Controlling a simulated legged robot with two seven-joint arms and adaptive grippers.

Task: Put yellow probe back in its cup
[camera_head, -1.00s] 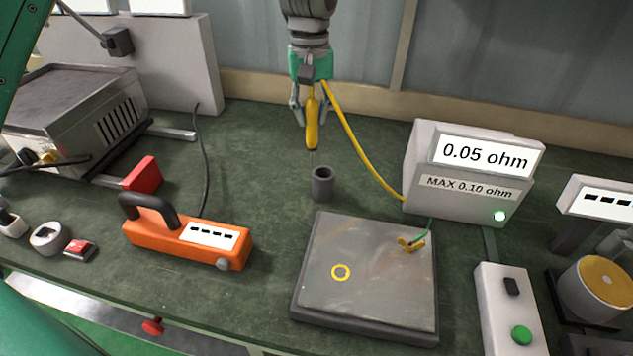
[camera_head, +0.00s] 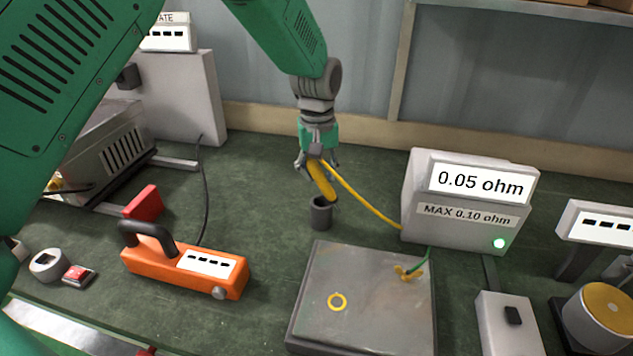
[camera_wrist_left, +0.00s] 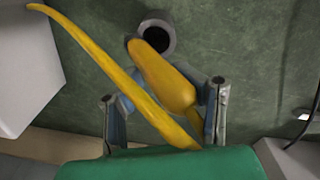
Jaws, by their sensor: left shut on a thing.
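The yellow probe (camera_head: 320,179) is held in my left gripper (camera_head: 318,166), which is shut on it. The probe tilts, its lower end pointing down and to the right, at the mouth of the dark grey cup (camera_head: 320,213). In the left wrist view the probe (camera_wrist_left: 163,80) lies between the fingers (camera_wrist_left: 165,108), its far end overlapping the edge of the round cup (camera_wrist_left: 158,34). I cannot tell whether its tip is inside the cup. A yellow cable runs from the probe to the ohm meter (camera_head: 459,200). My right gripper is not in view.
The meter reads 0.05 ohm with a green light lit. A grey plate (camera_head: 378,315) with a yellow ring and a green-wired clip lies in front of the cup. An orange tool (camera_head: 185,268) with a black handle stands at left. Bare green bench lies between the tool and the cup.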

